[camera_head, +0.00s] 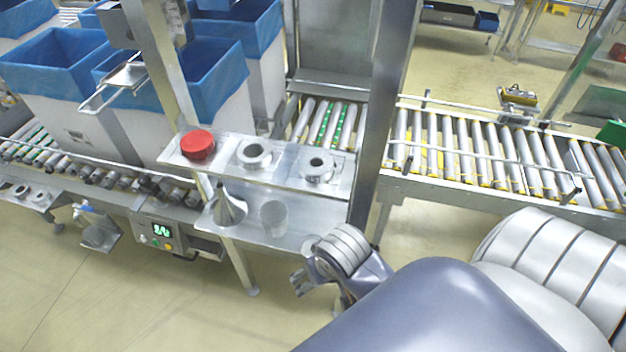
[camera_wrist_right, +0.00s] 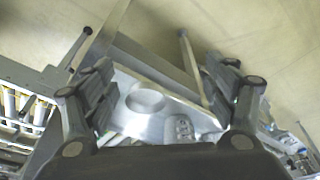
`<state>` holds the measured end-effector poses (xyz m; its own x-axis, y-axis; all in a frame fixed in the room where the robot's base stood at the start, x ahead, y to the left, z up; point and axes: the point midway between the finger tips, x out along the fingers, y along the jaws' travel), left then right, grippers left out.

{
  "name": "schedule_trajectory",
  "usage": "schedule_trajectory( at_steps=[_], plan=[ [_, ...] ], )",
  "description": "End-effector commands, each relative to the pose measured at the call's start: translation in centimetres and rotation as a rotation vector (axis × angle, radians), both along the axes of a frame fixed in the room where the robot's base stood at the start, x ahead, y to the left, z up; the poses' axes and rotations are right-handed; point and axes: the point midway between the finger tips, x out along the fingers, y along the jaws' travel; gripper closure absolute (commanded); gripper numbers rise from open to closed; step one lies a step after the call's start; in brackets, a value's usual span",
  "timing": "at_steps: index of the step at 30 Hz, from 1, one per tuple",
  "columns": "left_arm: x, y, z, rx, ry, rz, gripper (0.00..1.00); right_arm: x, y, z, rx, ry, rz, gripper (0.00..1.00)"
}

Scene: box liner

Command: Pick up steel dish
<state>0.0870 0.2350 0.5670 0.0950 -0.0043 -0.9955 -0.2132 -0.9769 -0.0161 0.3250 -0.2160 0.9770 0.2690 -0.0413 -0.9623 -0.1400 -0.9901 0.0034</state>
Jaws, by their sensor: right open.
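A shiny round steel vessel (camera_head: 273,218) stands on the lower metal shelf (camera_head: 290,238), right of a steel funnel-like cone (camera_head: 228,205). In the right wrist view a round steel dish shape (camera_wrist_right: 145,101) lies on a metal surface between my fingers; I cannot tell if it is the same vessel. My right gripper (camera_head: 301,281) is to the right of and in front of the lower shelf, apart from the vessel. In the wrist view its fingers (camera_wrist_right: 163,88) are spread with nothing held. My left gripper is not in view.
The upper shelf (camera_head: 215,172) holds a red round lid (camera_head: 198,145) and two grey rings (camera_head: 253,154). A metal post (camera_head: 382,110) rises right of the shelves. Blue-lined boxes (camera_head: 55,75) stand behind left. A roller conveyor (camera_head: 480,145) runs right. The floor in front is clear.

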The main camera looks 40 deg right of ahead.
Motion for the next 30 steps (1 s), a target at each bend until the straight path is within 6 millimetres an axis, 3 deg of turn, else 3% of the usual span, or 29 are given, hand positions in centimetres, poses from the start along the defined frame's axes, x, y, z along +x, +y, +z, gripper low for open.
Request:
schedule_trajectory(
  at_steps=[7,14,30],
  plan=[
    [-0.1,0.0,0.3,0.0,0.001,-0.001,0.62,5.4,-1.9,2.4,0.005,0.003,-0.352,0.22],
    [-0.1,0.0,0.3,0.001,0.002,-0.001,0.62,7.4,-2.8,3.1,0.004,0.001,-0.518,0.22],
    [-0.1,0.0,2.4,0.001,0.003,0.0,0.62,8.2,-3.8,-1.9,0.003,0.005,-0.528,0.22]
  ],
)
